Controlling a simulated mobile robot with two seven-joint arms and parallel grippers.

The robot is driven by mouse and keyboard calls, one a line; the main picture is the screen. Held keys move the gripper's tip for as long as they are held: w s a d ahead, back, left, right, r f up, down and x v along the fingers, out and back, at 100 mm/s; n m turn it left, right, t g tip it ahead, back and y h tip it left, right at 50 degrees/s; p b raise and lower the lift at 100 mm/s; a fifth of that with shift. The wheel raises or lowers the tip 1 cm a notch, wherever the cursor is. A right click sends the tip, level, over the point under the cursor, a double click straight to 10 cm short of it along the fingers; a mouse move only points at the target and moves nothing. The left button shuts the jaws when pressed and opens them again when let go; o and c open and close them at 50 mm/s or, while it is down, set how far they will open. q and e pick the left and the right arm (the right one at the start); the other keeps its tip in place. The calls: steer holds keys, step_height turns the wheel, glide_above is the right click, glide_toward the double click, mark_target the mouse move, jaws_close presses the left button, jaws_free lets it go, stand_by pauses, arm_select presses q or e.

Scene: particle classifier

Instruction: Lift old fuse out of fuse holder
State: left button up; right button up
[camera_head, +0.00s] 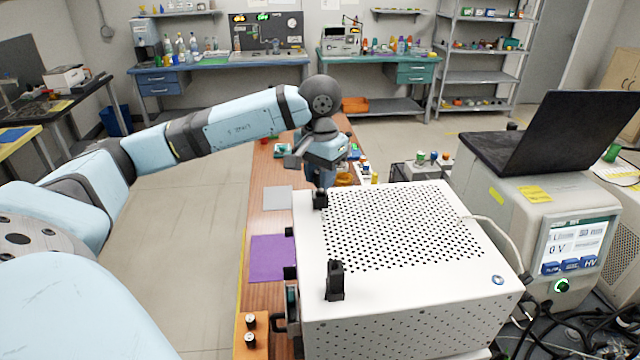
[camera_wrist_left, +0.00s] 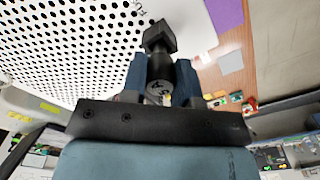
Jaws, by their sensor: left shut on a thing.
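My left gripper (camera_head: 324,174) hangs at the far left corner of the white perforated box, just over a black fixture (camera_head: 320,199) that I take for the fuse holder. In the left wrist view its two blue fingers (camera_wrist_left: 160,82) are shut on a dark piece with a round, pale marked end (camera_wrist_left: 159,93), which I take for the old fuse. A black square block (camera_wrist_left: 160,38) shows at the fingertips, against the box top. I cannot tell whether the piece is still seated in the holder. My right gripper is not in view.
The white perforated box (camera_head: 440,277) fills the front right. A second black fixture (camera_head: 335,280) stands on its near left edge. An orange block (camera_head: 250,348) with two dark pieces, a purple mat (camera_head: 267,258) and a grey plate (camera_head: 278,198) lie on the wooden table.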

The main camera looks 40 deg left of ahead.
arm_select(q)
step_height(320, 180, up, 9)
steer(key=shift+b, duration=0.4)
step_height(320, 180, up, 9)
steer(key=p, duration=0.2)
steer(key=shift+p, duration=0.35)
steer(key=shift+f, duration=0.15)
